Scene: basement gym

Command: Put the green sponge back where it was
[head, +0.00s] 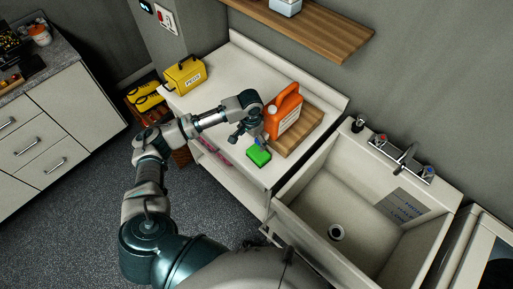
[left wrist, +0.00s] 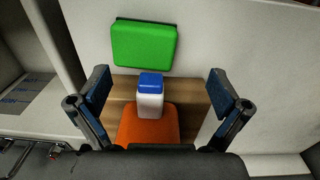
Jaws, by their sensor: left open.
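The green sponge (head: 258,155) lies flat on the white counter, at the near edge of a wooden board; it also shows in the left wrist view (left wrist: 144,46), beyond the fingertips. My left gripper (head: 250,138) is open beside the sponge and the orange jug (head: 287,112). In the left wrist view, the open fingers (left wrist: 160,84) stand on either side of a white piece with a blue top (left wrist: 150,82), in front of the orange jug (left wrist: 148,122). I cannot tell whether this piece belongs to the jug. The sponge is not between the fingers. My right gripper is out of view.
The wooden board (head: 308,133) lies under the jug. A white sink (head: 340,205) with a faucet (head: 404,158) adjoins the counter on the right. A yellow box (head: 185,75) stands at the counter's far left end. A wooden shelf (head: 315,28) hangs above. Counter left of the jug looks clear.

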